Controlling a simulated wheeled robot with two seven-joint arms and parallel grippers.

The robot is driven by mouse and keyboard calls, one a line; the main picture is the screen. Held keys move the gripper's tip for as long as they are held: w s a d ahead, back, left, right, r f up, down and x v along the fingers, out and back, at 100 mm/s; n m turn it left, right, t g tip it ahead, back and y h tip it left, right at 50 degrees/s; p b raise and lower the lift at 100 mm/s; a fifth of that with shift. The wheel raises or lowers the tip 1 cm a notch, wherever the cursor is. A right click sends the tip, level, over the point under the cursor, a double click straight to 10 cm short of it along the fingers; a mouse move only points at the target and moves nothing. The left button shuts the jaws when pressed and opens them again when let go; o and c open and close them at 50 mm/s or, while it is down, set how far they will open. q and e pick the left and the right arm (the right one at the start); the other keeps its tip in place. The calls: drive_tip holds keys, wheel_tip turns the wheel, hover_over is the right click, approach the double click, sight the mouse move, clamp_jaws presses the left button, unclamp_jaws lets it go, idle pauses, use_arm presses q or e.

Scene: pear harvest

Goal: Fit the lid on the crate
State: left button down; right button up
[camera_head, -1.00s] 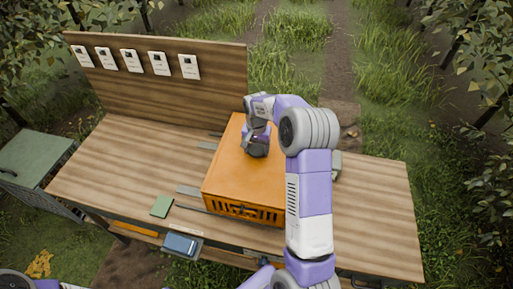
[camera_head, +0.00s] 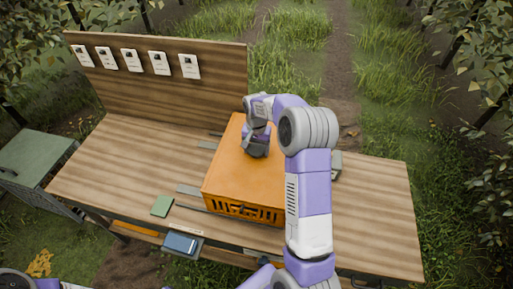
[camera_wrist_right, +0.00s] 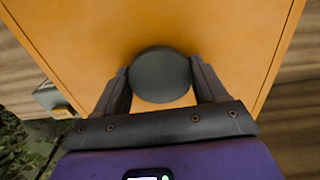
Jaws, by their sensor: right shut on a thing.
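The orange crate (camera_head: 222,204) stands on the wooden bench with its slatted front wall toward me. A flat orange lid (camera_head: 229,168) covers its top; it also fills much of the right wrist view (camera_wrist_right: 235,40). I cannot tell whether the lid is fully seated along every edge. My right gripper (camera_head: 257,152) is over the middle of the lid. In the right wrist view its two fingers are shut on the round dark knob (camera_wrist_right: 160,75) of the lid. My right arm hides the crate's right side. My left gripper is out of view.
The wooden bench (camera_head: 120,165) has free room left and right of the crate. A green pad (camera_head: 162,206) lies near the front edge. A small grey-green object (camera_head: 336,165) sits behind my arm. A back board with several white cards (camera_head: 160,64) rises at the rear left.

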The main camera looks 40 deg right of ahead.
sight(257, 149)
drive_tip(key=shift+f+b, duration=0.4)
drive_tip(key=shift+f, duration=0.2)
drive_tip(key=o, duration=1)
wheel_tip(257, 149, up, 11)
drive_tip(key=p, duration=0.8)
